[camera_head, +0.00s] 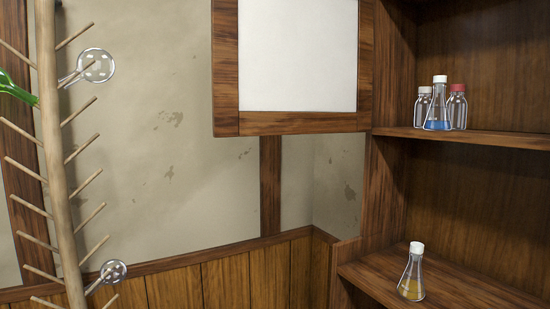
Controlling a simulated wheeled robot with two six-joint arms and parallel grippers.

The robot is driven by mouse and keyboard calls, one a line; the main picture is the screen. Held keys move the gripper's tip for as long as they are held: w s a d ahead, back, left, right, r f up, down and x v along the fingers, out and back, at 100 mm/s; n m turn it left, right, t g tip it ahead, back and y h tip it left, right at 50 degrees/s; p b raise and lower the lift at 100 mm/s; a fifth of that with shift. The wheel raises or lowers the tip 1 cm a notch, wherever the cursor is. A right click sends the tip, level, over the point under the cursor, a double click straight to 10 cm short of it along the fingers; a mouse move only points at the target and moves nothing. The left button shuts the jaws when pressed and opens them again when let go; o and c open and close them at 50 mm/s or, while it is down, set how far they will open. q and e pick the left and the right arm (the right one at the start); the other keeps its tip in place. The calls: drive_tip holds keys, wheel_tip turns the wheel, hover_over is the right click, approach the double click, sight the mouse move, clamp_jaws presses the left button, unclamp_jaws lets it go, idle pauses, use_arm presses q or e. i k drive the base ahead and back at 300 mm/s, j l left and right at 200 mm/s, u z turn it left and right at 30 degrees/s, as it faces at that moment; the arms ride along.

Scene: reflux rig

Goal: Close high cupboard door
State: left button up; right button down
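The high cupboard door (226,70) is a wooden frame around a white panel (298,55). It stands open, swung out to the left of the cupboard, and its top is cut off by the picture's edge. The open cupboard (478,40) shows on the right, with its side post (393,70) beside the door's right edge. Neither of my grippers is in view, and no gripper touches the visible part of the door.
A shelf (480,137) holds a blue flask (438,117) and two capped bottles. A lower shelf (450,285) holds a yellow flask (412,284). A pegged wooden drying rack (58,170) with round glassware (97,66) stands at left. The wall below the door is clear.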

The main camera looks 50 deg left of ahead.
sight(276, 64)
drive_tip(key=u, duration=1.25)
